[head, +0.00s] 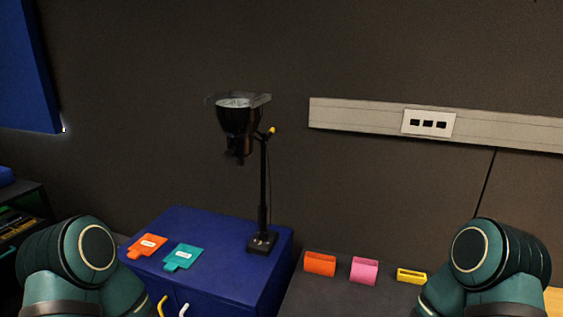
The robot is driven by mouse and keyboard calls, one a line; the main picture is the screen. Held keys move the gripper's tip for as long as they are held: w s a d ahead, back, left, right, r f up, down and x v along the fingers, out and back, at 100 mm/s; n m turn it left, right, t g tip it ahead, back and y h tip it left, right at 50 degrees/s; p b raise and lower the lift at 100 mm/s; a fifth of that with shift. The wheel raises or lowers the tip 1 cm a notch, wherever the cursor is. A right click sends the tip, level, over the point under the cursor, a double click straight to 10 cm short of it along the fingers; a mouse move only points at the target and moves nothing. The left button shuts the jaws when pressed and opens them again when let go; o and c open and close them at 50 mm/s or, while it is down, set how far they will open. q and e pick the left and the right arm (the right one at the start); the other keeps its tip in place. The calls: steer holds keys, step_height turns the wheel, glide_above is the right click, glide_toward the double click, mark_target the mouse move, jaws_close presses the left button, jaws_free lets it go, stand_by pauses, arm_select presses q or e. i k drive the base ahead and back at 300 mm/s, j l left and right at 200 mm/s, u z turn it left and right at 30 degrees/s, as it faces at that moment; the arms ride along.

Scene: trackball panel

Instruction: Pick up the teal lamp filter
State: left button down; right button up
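The teal lamp filter (184,257) is a flat square with a small tab and a white label. It lies on the blue cabinet top (212,222), to the right of an orange filter (147,245) of similar shape. A black lamp (238,121) on a post stands at the right of the cabinet top, its head tipped upward with a clear frame at its rim. Teal links of my two arms show at the lower left and lower right. Neither gripper is in the picture, and nothing touches the teal filter.
A grey wall rail (350,115) carries a socket plate (429,123). The cabinet top around the filters is mostly clear.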

mark_target(184, 255)
steer(key=i+j+z, duration=0.15)
steer(key=j, duration=0.3)
steer(key=i+j+z, duration=0.15)
steer(key=j, duration=0.3)
steer(key=i+j+z, duration=0.15)
steer(key=j, duration=0.35)
steer(key=j+z, duration=0.15)
steer(key=j, duration=0.35)
steer(key=u, duration=0.85)
